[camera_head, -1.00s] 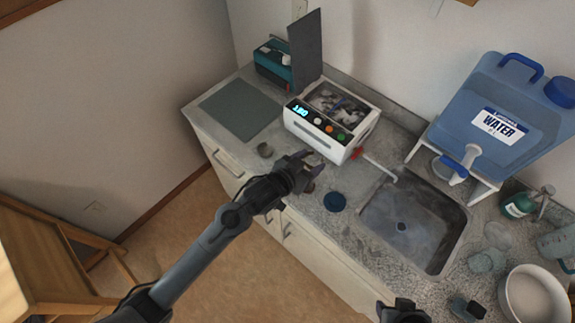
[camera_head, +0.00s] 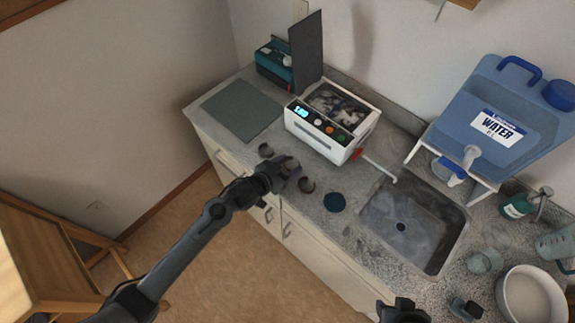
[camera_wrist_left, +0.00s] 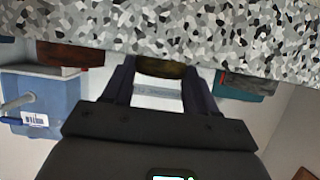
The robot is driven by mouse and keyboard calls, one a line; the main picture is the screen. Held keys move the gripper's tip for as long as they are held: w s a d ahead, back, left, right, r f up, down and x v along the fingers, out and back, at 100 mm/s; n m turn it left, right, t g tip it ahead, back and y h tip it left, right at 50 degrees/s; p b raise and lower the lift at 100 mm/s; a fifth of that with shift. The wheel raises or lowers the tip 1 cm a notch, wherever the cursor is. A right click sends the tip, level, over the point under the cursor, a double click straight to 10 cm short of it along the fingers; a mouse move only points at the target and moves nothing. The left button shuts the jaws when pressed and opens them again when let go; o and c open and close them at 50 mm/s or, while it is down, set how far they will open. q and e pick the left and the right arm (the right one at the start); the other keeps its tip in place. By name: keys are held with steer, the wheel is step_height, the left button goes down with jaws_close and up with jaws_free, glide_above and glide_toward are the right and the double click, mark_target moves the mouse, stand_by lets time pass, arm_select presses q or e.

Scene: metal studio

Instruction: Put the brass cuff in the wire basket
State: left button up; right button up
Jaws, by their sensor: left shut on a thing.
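My left gripper (camera_head: 288,172) is above the front edge of the counter, shut on a small curved piece. In the left wrist view this brass cuff (camera_wrist_left: 160,67) shows as a dark olive-brown band between the two fingers (camera_wrist_left: 162,90). Two other curved cuffs lie on the counter: a dark one (camera_head: 265,150) left of the gripper and a brownish one (camera_head: 307,185) right of it. The white bath unit (camera_head: 318,138) stands open behind; grey metallic shapes in its top may be the wire basket (camera_head: 338,103), unclear at this size. My right gripper (camera_head: 403,311) is partly cut off at the bottom edge.
A dark lid panel (camera_head: 306,52) stands upright behind the unit. A grey mat (camera_head: 240,110), teal box (camera_head: 273,62), dark blue disc (camera_head: 335,202) and sink (camera_head: 415,222) share the counter. A red-tipped spout or tap reaches toward the sink. A water jug (camera_head: 500,120) stands right.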

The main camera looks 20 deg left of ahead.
arm_select(q)
steer(key=shift+f, duration=0.1)
steer(key=o, duration=0.7)
steer(key=shift+o, duration=0.2)
steer(key=shift+r, duration=0.2)
steer(key=s+a+r+n+g+y, duration=0.1)
steer(key=s+a+g+y, duration=0.1)
steer(key=s, duration=0.9)
steer(key=s+a+r+n+g+y, duration=0.1)
steer(key=s+a+g+y, duration=0.1)
steer(key=s, duration=0.9)
steer(key=a+g, duration=0.1)
steer(key=a, duration=0.1)
steer(key=shift+s+a+r+y, duration=0.15)
steer(key=shift+s+a+y, duration=0.15)
steer(key=shift+s+a, duration=0.1)
steer(key=s+g, duration=0.1)
steer(key=s, duration=0.1)
steer(key=s+g, duration=0.1)
steer(key=s, duration=0.2)
steer(key=s+g, duration=0.1)
steer(key=s, duration=0.2)
steer(key=shift+s+a+r+n+g+y, duration=0.1)
steer(key=shift+a+r+n+g+y, duration=0.2)
steer(key=shift+a+n, duration=0.1)
steer(key=c, duration=0.6)
